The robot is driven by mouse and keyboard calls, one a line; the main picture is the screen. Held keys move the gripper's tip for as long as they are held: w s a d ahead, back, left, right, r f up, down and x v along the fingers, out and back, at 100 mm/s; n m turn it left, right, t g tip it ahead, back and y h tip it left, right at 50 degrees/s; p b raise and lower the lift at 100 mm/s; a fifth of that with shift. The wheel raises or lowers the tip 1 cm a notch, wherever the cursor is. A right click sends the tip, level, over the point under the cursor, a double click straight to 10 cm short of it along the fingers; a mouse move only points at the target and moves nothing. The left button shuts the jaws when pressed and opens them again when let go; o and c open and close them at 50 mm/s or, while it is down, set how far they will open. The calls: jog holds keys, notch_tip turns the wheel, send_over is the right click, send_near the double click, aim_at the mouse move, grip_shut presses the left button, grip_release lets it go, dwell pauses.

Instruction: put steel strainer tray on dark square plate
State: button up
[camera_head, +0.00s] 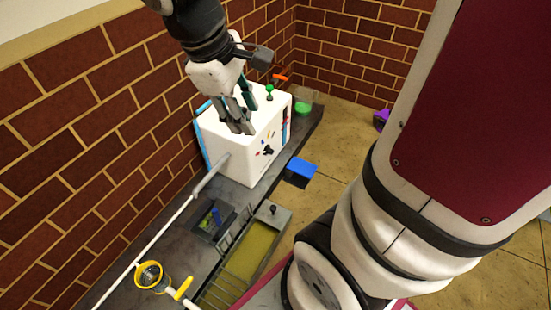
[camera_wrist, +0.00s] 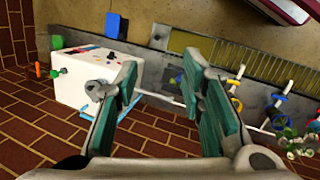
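A dark square plate (camera_head: 227,207) lies on the grey counter, with small blue and green items on it. I cannot clearly pick out a steel strainer tray. A long grey tray with a yellowish floor and thin bars (camera_head: 277,216) lies to the right of the plate, and it also shows in the wrist view (camera_wrist: 248,55). A round yellow-rimmed strainer (camera_head: 149,275) is at the counter's near end. My gripper (camera_head: 243,125) appears over or in front of the white box, away from the plate. In the wrist view my gripper (camera_wrist: 162,72) is open, with nothing between its fingers.
The white box (camera_head: 236,160) with coloured marks stands on the counter (camera_head: 240,196) against the brick wall. A blue-topped block (camera_head: 302,168) is by the counter's edge. A pale rod (camera_head: 170,222) runs along the wall side. Several coloured items crowd the wrist view's right side.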

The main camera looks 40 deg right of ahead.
jog(key=s+a+r+m+y, duration=0.1)
jog(key=s+a+m, duration=0.2)
jog(key=s, duration=0.6)
jog(key=s+a+r+m+y, duration=0.2)
jog(key=s+a+m, duration=0.1)
jog(key=s, duration=0.6)
jog(key=shift+s+a+t+y, duration=0.2)
jog(key=shift+t+y, duration=0.1)
notch_tip(320, 180, up, 32)
jog(key=t+p, duration=0.4)
jog(key=p, duration=2.6)
jog(key=shift+d, duration=0.2)
